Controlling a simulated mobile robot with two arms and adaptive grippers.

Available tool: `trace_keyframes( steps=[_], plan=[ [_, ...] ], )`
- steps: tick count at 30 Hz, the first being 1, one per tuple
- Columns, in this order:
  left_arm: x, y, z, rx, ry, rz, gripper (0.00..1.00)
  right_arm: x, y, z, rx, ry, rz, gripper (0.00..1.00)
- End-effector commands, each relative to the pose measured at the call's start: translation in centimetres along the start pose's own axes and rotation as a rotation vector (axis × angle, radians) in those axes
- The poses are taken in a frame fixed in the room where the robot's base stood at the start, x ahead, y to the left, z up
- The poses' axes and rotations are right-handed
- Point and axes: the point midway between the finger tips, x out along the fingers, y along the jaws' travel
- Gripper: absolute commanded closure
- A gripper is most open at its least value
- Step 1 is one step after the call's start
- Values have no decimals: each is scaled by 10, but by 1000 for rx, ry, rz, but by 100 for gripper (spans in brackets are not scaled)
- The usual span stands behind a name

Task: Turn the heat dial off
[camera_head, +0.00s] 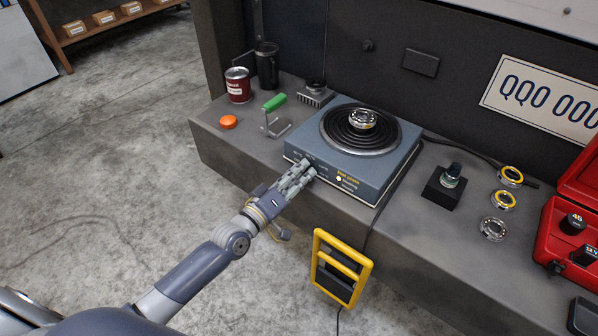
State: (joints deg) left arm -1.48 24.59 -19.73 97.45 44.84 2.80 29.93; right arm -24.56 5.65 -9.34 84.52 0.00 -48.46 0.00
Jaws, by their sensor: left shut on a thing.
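The blue-grey hot plate (378,180) stands on the workbench, with a black coil burner (332,138) on top. A shiny bearing ring (362,120) rests on the middle of the burner. My left gripper (308,167) reaches the left part of the hot plate's front panel. It is shut on the heat dial, which the fingers mostly hide, so its setting cannot be read. A small yellowish light (338,178) shows on the panel to the right of the fingers. My right gripper is not in view.
A green-handled tool (274,102), an orange cap (228,122) and a red can (238,86) stand left of the hot plate. Several bearing rings (493,229) and a red case (560,215) lie right. A yellow frame (341,268) hangs at the bench front.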

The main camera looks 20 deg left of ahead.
Motion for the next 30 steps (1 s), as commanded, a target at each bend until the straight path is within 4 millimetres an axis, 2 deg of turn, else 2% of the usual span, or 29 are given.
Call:
trace_keyframes(
  steps=[11,20,30],
  plan=[
    [0,0,0,-355,1,0,98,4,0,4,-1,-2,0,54],
    [0,-1,0,-640,1,0,98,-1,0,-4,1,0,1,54],
    [0,-1,0,-965,1,1,98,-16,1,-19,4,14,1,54]
  ],
)
